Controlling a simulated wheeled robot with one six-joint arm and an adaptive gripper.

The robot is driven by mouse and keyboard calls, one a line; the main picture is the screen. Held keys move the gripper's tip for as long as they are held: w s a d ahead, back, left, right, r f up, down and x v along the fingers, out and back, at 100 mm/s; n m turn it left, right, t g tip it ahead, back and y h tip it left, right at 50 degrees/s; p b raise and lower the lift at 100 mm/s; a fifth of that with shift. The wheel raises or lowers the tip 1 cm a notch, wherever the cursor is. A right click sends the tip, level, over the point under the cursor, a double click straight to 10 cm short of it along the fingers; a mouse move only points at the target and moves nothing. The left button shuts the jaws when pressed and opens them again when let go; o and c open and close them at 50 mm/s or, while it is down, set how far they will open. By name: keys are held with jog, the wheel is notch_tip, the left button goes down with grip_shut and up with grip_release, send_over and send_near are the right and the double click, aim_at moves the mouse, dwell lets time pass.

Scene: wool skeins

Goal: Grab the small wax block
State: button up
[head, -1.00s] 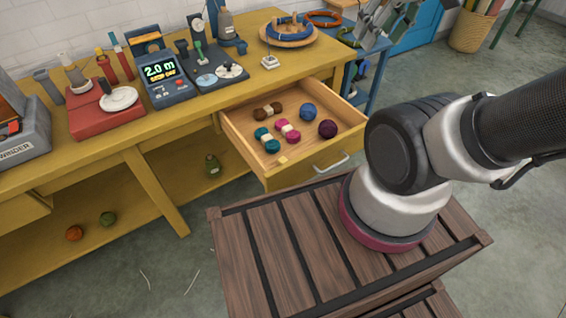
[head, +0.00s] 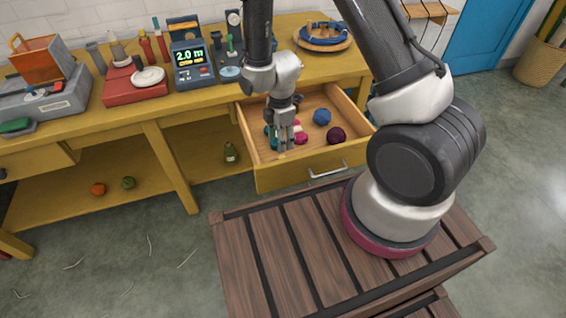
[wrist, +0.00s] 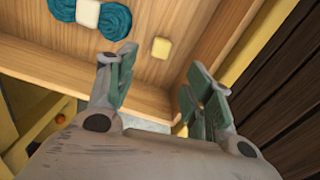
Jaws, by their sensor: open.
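The small wax block is a pale yellow, rounded block (wrist: 161,48) lying on the drawer's wooden floor in the wrist view, close to the drawer's front wall. My gripper (wrist: 159,76) is open and empty, its two green-padded fingers spread apart. The block lies beyond the fingertips, roughly between their lines, and nothing touches it. In the head view my gripper (head: 284,146) points down into the open drawer (head: 352,155), near its front left part. My gripper and arm hide some of the drawer's contents there.
A teal skein with a pale band (wrist: 118,20) lies near the block. A pink skein (head: 301,137), a blue ball (head: 322,117) and a plum ball (head: 336,135) are also in the drawer. A slatted wooden crate (head: 290,245) stands in front.

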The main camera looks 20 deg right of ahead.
aim_at(279, 157)
jog(key=f, duration=0.8)
jog(key=shift+a+f, duration=0.35)
jog(key=c, duration=0.9)
